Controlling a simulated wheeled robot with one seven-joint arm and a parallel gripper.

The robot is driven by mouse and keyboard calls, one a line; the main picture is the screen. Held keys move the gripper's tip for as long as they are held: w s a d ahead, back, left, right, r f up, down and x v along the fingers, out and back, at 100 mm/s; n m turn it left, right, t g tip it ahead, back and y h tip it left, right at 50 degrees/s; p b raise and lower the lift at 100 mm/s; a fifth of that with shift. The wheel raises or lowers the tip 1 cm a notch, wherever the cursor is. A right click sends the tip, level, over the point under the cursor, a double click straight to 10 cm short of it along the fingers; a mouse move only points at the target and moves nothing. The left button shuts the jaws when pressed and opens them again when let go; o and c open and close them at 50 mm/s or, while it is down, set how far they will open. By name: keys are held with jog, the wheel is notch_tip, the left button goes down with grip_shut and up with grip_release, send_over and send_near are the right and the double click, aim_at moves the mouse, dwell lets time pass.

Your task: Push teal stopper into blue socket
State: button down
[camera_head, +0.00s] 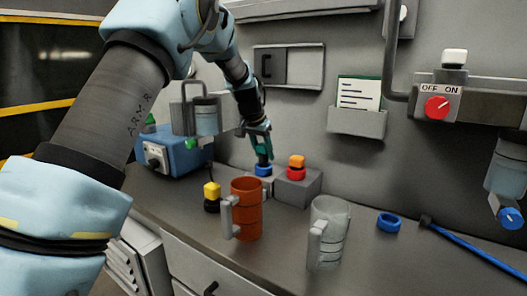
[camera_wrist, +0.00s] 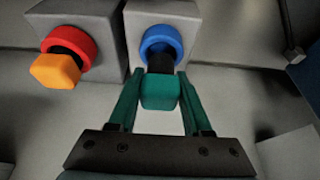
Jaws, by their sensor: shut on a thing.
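The teal stopper (camera_wrist: 160,92) has a teal cap and a black shank. In the wrist view it lies between the two green fingers of my gripper (camera_wrist: 158,82), which is shut on its cap. The shank points at the blue socket (camera_wrist: 149,33), a blue ring on a grey block. The shank's end overlaps the ring's opening; how deep it sits I cannot tell. In the head view my gripper (camera_head: 263,151) points down right over the blue socket (camera_head: 263,171), and the stopper is hard to tell apart from the fingers.
An orange stopper (camera_head: 296,160) stands in a red socket (camera_head: 297,173) close beside, on a grey block. A yellow stopper (camera_head: 211,190), an orange mug (camera_head: 246,207) and a grey mug (camera_head: 327,230) stand in front. A loose blue ring (camera_head: 389,222) lies right.

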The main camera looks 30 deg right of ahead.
jog(key=shift+f+b, duration=0.5)
jog(key=shift+f, duration=0.45)
jog(key=shift+r, duration=0.15)
jog(key=shift+w+d+r+p, duration=0.1)
jog(key=shift+r+p, duration=0.15)
jog(key=shift+p, duration=0.15)
jog(key=shift+f, duration=0.15)
jog(key=shift+f+b, duration=0.3)
jog(key=shift+f, duration=0.05)
jog(key=shift+r, duration=0.1)
jog(key=shift+a+r, duration=0.2)
jog(key=shift+r, duration=0.05)
jog(key=shift+f, duration=0.15)
